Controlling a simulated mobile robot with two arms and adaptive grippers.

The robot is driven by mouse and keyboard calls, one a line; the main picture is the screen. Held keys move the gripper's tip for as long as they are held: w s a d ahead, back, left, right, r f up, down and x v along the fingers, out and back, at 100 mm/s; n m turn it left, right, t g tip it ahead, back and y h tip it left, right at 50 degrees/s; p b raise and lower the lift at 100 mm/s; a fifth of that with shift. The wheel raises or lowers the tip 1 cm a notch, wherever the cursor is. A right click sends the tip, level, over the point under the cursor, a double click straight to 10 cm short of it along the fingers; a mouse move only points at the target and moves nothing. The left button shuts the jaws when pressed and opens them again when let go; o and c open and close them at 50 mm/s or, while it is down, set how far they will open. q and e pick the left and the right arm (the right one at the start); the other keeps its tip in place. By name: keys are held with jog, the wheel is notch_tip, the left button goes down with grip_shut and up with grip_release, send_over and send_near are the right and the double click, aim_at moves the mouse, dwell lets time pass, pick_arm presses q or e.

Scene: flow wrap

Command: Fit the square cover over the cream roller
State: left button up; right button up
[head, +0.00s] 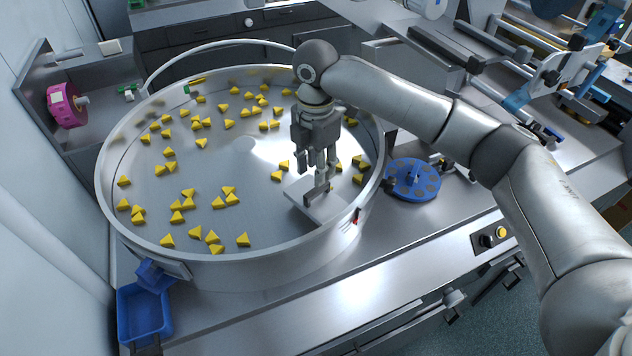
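My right gripper (319,190) points down over the near right part of the big round bowl. Its fingers are close together on the dark grip of a flat, pale grey square plate, which looks like the square cover (334,207). The cover is roughly level, near the inner wall of the bowl; I cannot tell whether it touches the bowl. A pale roll (428,8) is cut off at the top edge, and I cannot tell whether it is the cream roller. My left gripper is not in view.
The steel bowl (110,205) holds many yellow wedge pieces (243,240). A blue disc with round pockets (412,180) lies right of it. A blue bin (143,312) stands at front left, a magenta reel (66,105) at left. Machinery fills the upper right.

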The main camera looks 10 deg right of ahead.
aim_at(316, 189)
notch_tip(316, 189, up, 8)
jog(key=b, duration=0.2)
jog(key=shift+r, duration=0.15)
jog(key=shift+s, duration=0.1)
